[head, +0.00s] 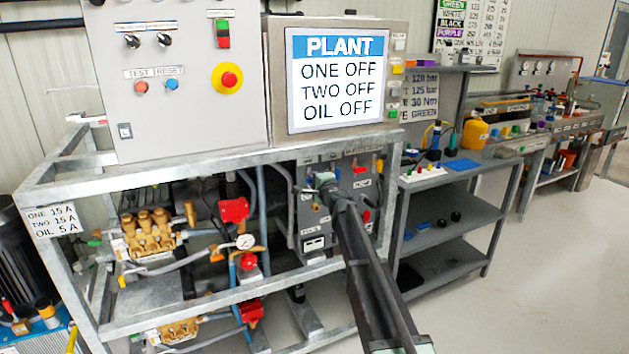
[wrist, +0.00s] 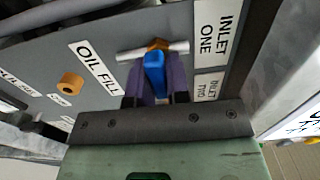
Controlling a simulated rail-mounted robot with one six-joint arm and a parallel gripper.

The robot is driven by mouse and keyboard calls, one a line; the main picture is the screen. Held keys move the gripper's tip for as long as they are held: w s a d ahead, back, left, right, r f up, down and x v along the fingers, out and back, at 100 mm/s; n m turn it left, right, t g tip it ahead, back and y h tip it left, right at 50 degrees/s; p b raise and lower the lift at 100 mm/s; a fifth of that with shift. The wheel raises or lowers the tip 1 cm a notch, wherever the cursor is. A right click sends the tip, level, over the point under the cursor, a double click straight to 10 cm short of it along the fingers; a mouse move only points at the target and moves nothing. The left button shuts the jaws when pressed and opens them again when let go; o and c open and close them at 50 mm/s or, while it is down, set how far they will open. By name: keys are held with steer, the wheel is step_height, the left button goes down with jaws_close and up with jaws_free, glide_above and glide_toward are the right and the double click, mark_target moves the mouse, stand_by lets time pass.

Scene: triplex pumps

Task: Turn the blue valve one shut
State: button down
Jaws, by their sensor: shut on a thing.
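The blue valve handle (wrist: 154,76) shows in the wrist view, on a brass-coloured body with a pale pipe running across it. The handle points down the picture from the body, across the pipe's line. The label INLET ONE (wrist: 218,30) is on the panel to its right. My gripper (wrist: 155,92) has its two purple fingers on either side of the handle and is shut on it. In the head view my gripper (head: 325,181) is at the grey panel under the PLANT screen; it hides the valve there.
The PLANT screen (head: 337,80) reads ONE OFF, TWO OFF, OIL OFF. In the wrist view a second label (wrist: 208,87) and an OIL FILL label (wrist: 97,68) are close by. A frame post (head: 388,210) stands right of the panel. The floor at right is clear.

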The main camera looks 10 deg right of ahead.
steer(key=c, duration=1.1)
jaws_free()
steer(key=shift+s, duration=0.1)
steer(key=v, duration=1)
steer(key=shift+s+d, duration=0.15)
steer(key=shift+s, duration=0.15)
